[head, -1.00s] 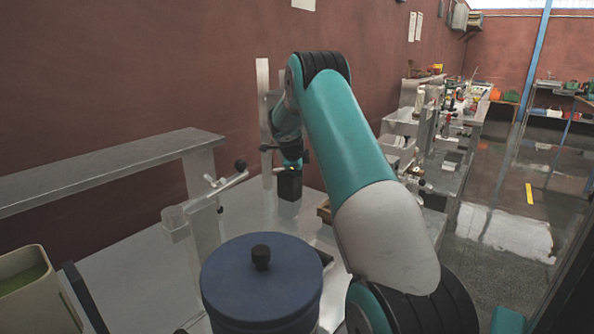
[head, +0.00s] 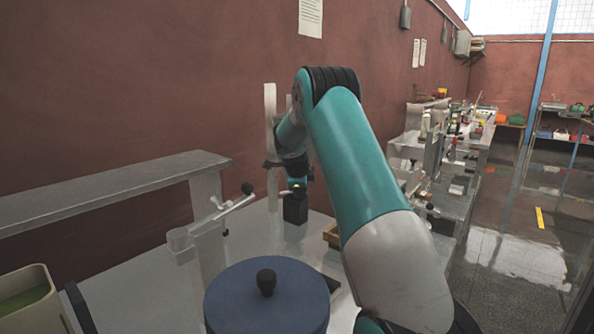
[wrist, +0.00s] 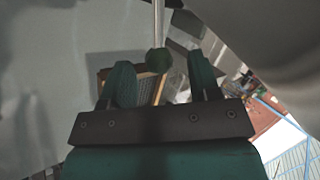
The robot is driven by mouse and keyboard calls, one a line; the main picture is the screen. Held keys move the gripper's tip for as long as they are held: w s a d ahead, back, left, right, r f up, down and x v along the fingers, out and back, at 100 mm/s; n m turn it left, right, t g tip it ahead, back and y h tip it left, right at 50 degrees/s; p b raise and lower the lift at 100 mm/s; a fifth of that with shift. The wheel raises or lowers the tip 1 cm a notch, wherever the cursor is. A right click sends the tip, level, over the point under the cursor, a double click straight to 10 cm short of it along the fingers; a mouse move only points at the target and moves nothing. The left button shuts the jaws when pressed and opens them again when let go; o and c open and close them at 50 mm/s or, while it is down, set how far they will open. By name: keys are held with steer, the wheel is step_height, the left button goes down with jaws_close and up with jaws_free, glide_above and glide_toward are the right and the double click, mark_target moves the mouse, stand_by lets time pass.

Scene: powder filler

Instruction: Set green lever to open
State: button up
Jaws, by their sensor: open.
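In the wrist view a dark green ball knob (wrist: 158,61) sits at the end of a thin pale rod (wrist: 158,20), which I take to be the green lever. My gripper (wrist: 161,66) is open, with one green finger on each side of the knob. The knob shows between the fingertips, and I cannot tell whether either finger touches it. In the head view my gripper (head: 294,190) is at the end of the arm, above the metal table. The green knob cannot be made out there.
A blue round lid (head: 235,300) is in front. A grey metal shelf (head: 110,180) is at left. A wooden box (head: 331,236) lies right of my gripper; it also shows in the wrist view (wrist: 150,90).

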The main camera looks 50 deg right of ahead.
steer(key=b+v, duration=0.3)
steer(key=v, duration=1.1)
steer(key=shift+a+r, duration=0.2)
steer(key=shift+r, duration=0.05)
